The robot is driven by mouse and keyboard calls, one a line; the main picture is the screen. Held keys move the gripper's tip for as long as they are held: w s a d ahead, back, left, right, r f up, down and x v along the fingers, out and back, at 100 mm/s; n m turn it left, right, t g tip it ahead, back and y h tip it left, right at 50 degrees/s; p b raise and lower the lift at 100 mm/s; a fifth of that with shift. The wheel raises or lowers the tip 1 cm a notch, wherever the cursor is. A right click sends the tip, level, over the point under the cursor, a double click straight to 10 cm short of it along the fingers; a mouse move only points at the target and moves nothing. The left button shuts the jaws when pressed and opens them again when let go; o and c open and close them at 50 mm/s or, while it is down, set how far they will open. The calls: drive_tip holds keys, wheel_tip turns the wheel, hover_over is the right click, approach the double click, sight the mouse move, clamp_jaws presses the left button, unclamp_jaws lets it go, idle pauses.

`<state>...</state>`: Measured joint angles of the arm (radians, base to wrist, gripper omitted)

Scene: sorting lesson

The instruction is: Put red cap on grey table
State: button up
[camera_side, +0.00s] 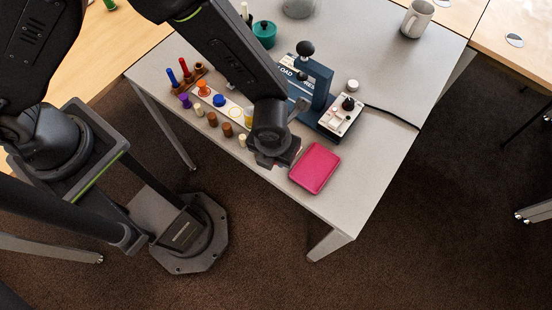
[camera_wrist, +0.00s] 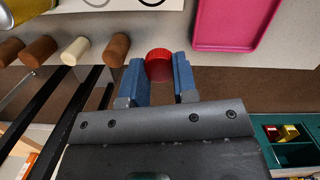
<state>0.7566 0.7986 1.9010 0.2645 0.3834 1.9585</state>
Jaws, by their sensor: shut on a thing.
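My gripper (camera_wrist: 157,80) has its two blue fingers closed on the red cap (camera_wrist: 158,64), one finger on each side of it. In the wrist view the cap shows at the fingertips, in front of the table's edge and the brown floor. In the side view my gripper (camera_side: 277,160) is at the front edge of the grey table (camera_side: 400,75), just left of the pink tray. The cap cannot be made out clearly there. Whether it touches the table cannot be told. The table's pale top also shows in the wrist view (camera_wrist: 155,28).
The pink tray (camera_side: 315,168) lies near the front edge; it also shows in the wrist view (camera_wrist: 238,20). Several coloured pegs and caps stand left of my gripper. A dark blue press (camera_side: 318,83) and a control box (camera_side: 342,116) stand behind.

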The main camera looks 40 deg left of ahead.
sight(276, 168)
drive_tip(key=shift+f, duration=2.05)
drive_tip(key=o, duration=0.6)
drive_tip(key=shift+f, duration=0.1)
